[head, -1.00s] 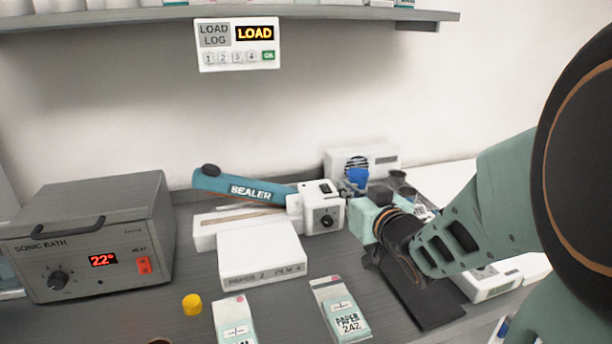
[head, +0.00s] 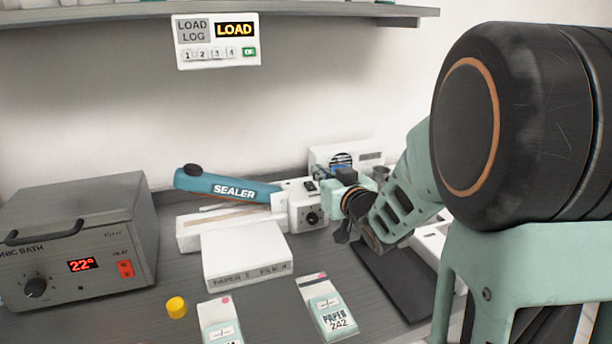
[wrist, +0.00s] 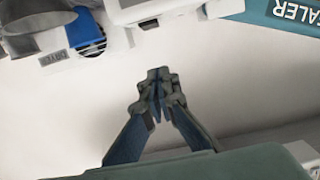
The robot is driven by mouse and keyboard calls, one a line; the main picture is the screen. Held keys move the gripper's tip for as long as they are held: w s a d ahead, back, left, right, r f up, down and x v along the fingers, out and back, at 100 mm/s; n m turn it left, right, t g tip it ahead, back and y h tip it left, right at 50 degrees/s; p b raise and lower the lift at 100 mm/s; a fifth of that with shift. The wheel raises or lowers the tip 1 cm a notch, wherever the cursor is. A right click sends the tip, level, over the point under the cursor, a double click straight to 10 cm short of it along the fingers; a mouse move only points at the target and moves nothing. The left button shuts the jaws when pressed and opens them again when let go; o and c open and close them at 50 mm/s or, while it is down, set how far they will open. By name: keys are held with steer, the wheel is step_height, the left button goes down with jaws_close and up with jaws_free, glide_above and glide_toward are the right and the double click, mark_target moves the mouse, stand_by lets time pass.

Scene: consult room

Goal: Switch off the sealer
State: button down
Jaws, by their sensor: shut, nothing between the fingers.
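The sealer has a long blue arm (head: 232,187) and a white control box (head: 303,213) at its right end. The box has a dark dial on its front and a small dark switch (head: 310,186) on its top. My gripper (head: 321,173) is just above and behind the box's top right in the head view, its tips partly hard to make out. In the wrist view my gripper (wrist: 158,78) is shut and empty, with pale wall behind it. Part of the blue sealer arm (wrist: 285,14) shows upside down at the top right there. I cannot tell whether the gripper touches the sealer.
A sonic bath (head: 78,240) stands at the left. A white box (head: 245,258), a yellow cap (head: 176,307) and paper packs (head: 330,312) lie in front of the sealer. A white device (head: 350,155) stands behind my gripper. A load log panel (head: 217,41) hangs above.

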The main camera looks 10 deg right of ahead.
mark_target(313, 188)
steer(key=x, duration=0.3)
steer(key=shift+w+f, duration=0.1)
steer(key=shift+w, duration=0.15)
step_height(313, 188, down, 3)
steer(key=shift+w+a+r, duration=0.1)
steer(key=shift+w+r, duration=0.1)
steer(key=shift+f+b, duration=0.3)
steer(key=shift+f, duration=0.35)
steer(key=shift+w+f+b, duration=0.15)
steer(key=shift+f+b, duration=0.3)
steer(key=shift+b, duration=0.45)
steer(key=shift+w+a+r+p, duration=0.15)
steer(key=shift+r+p, duration=0.5)
steer(key=shift+r, duration=0.4)
steer(key=shift+w+r+p, duration=0.15)
steer(key=shift+r+p, duration=0.5)
steer(key=shift+r, duration=0.45)
steer(key=r+v, duration=0.2)
steer(key=v, duration=0.8)
steer(key=shift+w+r, duration=0.2)
